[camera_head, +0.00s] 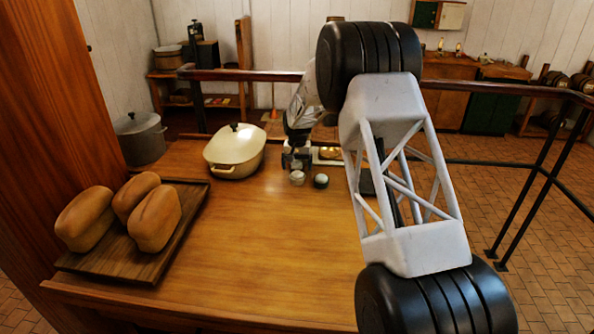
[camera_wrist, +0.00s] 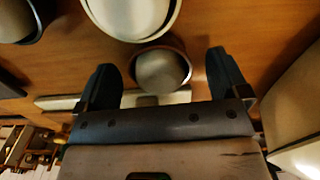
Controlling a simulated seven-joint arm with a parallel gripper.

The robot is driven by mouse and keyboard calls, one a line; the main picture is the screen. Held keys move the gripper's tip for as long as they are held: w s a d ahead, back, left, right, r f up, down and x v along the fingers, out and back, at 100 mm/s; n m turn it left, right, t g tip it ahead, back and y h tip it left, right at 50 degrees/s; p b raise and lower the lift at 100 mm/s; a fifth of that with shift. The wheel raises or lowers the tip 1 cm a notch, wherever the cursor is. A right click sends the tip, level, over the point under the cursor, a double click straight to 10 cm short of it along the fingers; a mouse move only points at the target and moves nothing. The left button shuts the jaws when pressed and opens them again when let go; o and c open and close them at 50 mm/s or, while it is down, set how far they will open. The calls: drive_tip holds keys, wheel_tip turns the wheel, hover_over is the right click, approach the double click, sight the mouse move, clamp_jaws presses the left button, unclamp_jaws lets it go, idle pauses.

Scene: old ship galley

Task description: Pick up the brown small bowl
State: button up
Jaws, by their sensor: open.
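The brown small bowl (camera_wrist: 161,71) shows in the wrist view, with a brownish rim and a greyish inside. It lies between the fingers of my gripper (camera_wrist: 164,80), a little beyond the fingertips' line of sight, with no clear contact. My gripper is open, and nothing is held. In the head view, my gripper (camera_head: 297,158) is low over the far part of the table, and I cannot make out the brown bowl there.
A larger white bowl (camera_wrist: 132,14) stands right beside the brown bowl. A dark round vessel (camera_wrist: 20,18) is at the upper left. A cream lidded casserole (camera_head: 235,151) stands left of my gripper. A wooden tray (camera_head: 180,243) holds loaves. The near table (camera_head: 265,255) is clear.

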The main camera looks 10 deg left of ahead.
idle(0.3)
drive_tip(key=c, duration=1)
drive_tip(key=shift+c, duration=0.2)
drive_tip(key=shift+r, duration=0.1)
drive_tip(key=shift+r, duration=4.95)
